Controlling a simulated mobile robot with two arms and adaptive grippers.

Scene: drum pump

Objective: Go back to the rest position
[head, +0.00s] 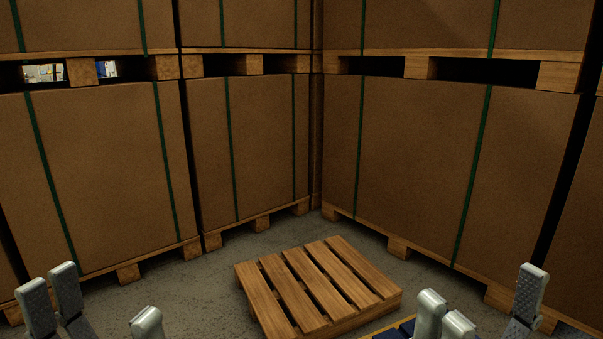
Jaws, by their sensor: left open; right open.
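My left gripper (100,298) shows at the lower left edge of the head view. Its grey fingers are spread apart with nothing between them. My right gripper (486,297) shows at the lower right. Its fingers are also spread wide and empty. Both grippers point up and forward, and their lower parts are cut off by the bottom of the picture. Neither gripper is seen touching anything. No drum or pump is visible in this view.
A wooden pallet (318,287) lies empty on the grey concrete floor (196,290) between the grippers. A blue object with a yellow edge (402,328) is partly cut off below it. Tall strapped brown boxes (105,165) on pallets close off the left, back and right (420,160).

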